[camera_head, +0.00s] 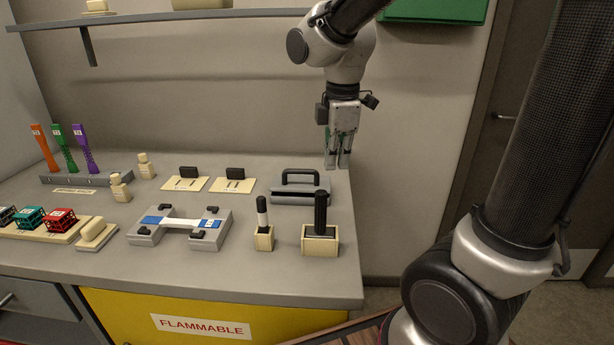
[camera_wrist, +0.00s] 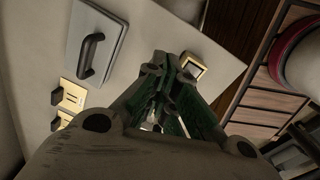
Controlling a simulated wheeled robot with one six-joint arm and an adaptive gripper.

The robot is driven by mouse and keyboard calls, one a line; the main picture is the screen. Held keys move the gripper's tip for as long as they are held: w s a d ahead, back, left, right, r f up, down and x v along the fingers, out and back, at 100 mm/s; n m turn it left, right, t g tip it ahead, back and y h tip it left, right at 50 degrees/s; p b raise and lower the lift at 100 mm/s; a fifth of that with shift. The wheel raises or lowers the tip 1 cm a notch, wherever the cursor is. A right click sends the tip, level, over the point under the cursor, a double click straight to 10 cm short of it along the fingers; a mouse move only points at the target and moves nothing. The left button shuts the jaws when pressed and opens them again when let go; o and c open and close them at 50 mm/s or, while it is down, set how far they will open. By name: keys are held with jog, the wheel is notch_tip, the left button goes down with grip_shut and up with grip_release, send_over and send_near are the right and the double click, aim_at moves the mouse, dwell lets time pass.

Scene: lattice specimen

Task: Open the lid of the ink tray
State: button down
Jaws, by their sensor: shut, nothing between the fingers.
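A low grey box with a black bar handle on top (camera_head: 300,190) stands at the right back of the bench; I take it for the ink tray with its lid down. In the wrist view its grey top (camera_wrist: 110,37) and black handle (camera_wrist: 90,56) show at the upper left. My gripper (camera_head: 337,165) points down near the bench's right edge, to the right of the handle in the head view and apart from it. In the wrist view my gripper (camera_wrist: 160,115) is shut and empty.
In front of the tray stand a cream block with a black upright handle (camera_head: 320,242) and a smaller marker-like piece in a holder (camera_head: 264,238). Two cream plates with black grips (camera_head: 185,183) (camera_head: 231,184) lie to its left. A grey fixture (camera_head: 180,228) is further left.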

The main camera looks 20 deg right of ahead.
aim_at(307, 189)
jog(key=w+a+f+n, duration=0.2)
jog(key=w+a+n, duration=0.4)
jog(key=n, duration=0.9)
jog(key=f, duration=0.3)
jog(key=w+d+f, duration=0.1)
jog(key=f, duration=0.6)
jog(key=shift+w+d, duration=0.35)
jog(key=shift+w, duration=0.05)
jog(key=shift+w+d+r, duration=0.25)
jog(key=shift+w+r, duration=0.15)
jog(key=shift+w, duration=0.2)
jog(key=shift+w+d+r, duration=0.2)
jog(key=shift+w+r, duration=0.2)
jog(key=shift+w, duration=0.2)
jog(key=shift+w+d+r, duration=0.2)
jog(key=shift+w+r, duration=0.1)
jog(key=shift+w, duration=0.2)
jog(key=shift+r, duration=0.1)
